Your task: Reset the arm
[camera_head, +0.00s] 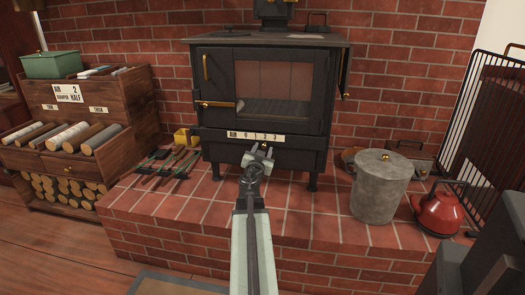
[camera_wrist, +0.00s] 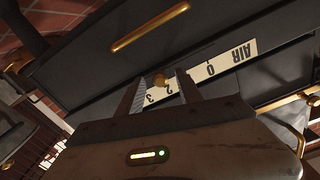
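My gripper (camera_head: 261,152) is at the front of the black stove, just below its air label. In the wrist view my gripper (camera_wrist: 160,78) has its two fingers apart, with a small brass knob (camera_wrist: 158,80) between their tips. I see gaps beside the knob, so the fingers do not look closed on it. My arm (camera_head: 252,230) reaches forward over the brick hearth.
The stove (camera_head: 220,75) has a brass door handle (camera_head: 216,104) and the air label (camera_head: 240,134). A grey lidded pot (camera_head: 378,190) and a red kettle (camera_head: 440,210) stand right on the hearth. Tools (camera_head: 165,167) lie left, near a wooden shelf (camera_head: 75,165).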

